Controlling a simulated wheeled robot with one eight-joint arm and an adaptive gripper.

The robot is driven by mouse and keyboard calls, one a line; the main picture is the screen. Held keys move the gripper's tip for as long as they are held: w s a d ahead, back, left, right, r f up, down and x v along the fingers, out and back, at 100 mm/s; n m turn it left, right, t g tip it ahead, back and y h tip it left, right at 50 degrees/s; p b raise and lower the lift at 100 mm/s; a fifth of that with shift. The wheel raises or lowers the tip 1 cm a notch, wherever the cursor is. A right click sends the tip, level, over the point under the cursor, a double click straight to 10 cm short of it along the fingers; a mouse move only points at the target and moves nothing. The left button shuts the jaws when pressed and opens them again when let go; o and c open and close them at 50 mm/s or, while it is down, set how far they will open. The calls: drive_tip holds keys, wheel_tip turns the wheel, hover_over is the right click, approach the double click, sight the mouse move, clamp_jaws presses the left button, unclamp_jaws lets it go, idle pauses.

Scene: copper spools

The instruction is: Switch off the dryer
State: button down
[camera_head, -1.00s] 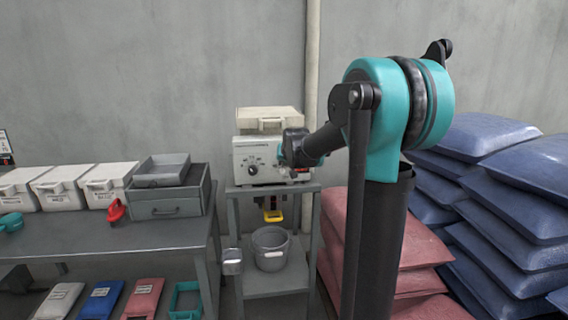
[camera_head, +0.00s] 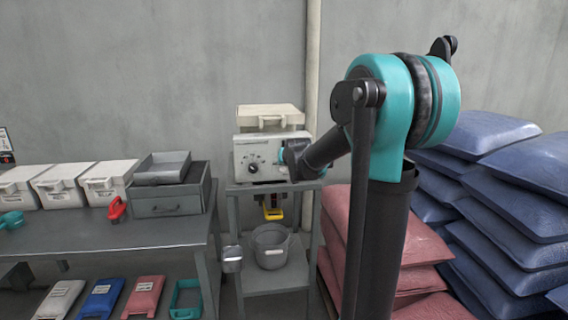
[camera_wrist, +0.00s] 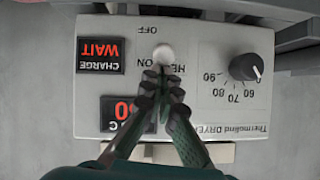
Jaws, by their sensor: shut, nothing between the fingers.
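The dryer (camera_head: 258,157) is a pale box on a grey stand against the wall. The wrist view shows its front panel (camera_wrist: 205,125) upside down. A white toggle knob (camera_wrist: 163,54) sits between the words OFF and HEAT ON, the latter partly covered by my fingers. A black dial (camera_wrist: 245,67) and red displays reading WAIT (camera_wrist: 101,50) and a partly hidden number (camera_wrist: 125,110) flank it. My gripper (camera_wrist: 163,80) is shut and empty, its fingertips close beside the knob on the HEAT ON side; contact cannot be told. In the head view my arm hides the panel's right part.
A beige lidded case (camera_head: 270,117) rests on the dryer. A grey bucket (camera_head: 271,247) stands on the shelf below. Red sacks (camera_head: 400,240) and blue sacks (camera_head: 510,190) are piled at right. A workbench (camera_head: 130,235) with bins is at left.

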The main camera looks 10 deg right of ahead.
drive_tip(key=shift+s+f+t, duration=0.3)
drive_tip(key=shift+f+t, duration=0.15)
drive_tip(key=shift+t, duration=0.25)
drive_tip(key=shift+s+f+t, duration=0.3)
drive_tip(key=shift+f+t, duration=0.1)
drive_tip(key=shift+t, duration=0.3)
drive_tip(key=shift+s+f, duration=0.35)
drive_tip(key=shift+f, duration=0.5)
drive_tip(key=shift+s, duration=0.1)
